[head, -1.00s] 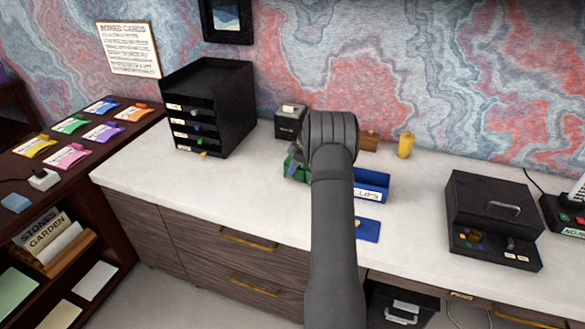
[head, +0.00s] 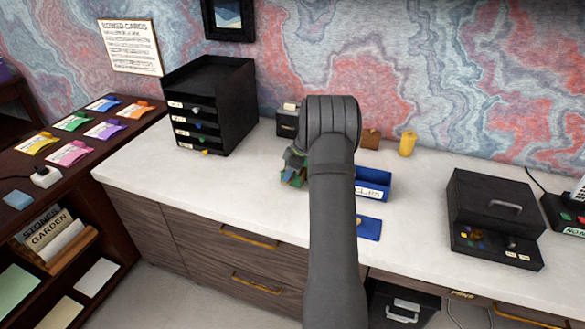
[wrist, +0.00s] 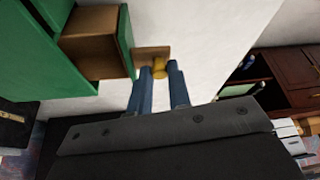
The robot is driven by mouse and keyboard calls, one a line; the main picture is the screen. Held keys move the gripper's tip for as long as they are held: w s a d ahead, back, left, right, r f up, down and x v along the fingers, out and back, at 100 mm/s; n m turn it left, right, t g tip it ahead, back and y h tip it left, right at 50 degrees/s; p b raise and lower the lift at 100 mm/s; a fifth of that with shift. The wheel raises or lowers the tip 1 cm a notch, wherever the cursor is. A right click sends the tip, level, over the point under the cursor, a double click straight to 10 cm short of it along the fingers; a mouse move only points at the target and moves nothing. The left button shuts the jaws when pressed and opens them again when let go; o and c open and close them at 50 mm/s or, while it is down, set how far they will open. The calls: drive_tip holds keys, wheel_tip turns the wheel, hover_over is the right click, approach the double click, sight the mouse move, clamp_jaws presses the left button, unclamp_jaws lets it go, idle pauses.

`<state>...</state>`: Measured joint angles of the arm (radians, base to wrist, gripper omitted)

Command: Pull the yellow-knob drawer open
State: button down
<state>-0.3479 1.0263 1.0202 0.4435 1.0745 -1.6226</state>
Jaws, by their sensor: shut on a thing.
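A small green cabinet (wrist: 40,45) fills the upper left of the wrist view. A brown wooden drawer box (wrist: 92,48) stands out from it, with a green panel (wrist: 127,40) at its outer end. How the knob joins the drawer is partly hidden.
A blue clips bin (head: 373,186) stands right of my arm, with a blue pad (head: 368,228) in front. A black drawer stack (head: 226,100) is at the left and a black case (head: 494,215) at the right. White countertop (head: 225,195) is clear in front of the stack.

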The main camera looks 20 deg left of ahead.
drive_tip(key=shift+s+a, duration=0.1)
drive_tip(key=shift+s, duration=1.25)
drive_tip(key=c, duration=1.6)
unclamp_jaws()
drive_tip(key=v, duration=1.7)
drive_tip(key=shift+r, duration=0.25)
drive_tip(key=shift+f, duration=0.1)
drive_tip(key=x, duration=1.7)
drive_tip(key=shift+w+f, duration=0.1)
drive_tip(key=shift+f, duration=0.05)
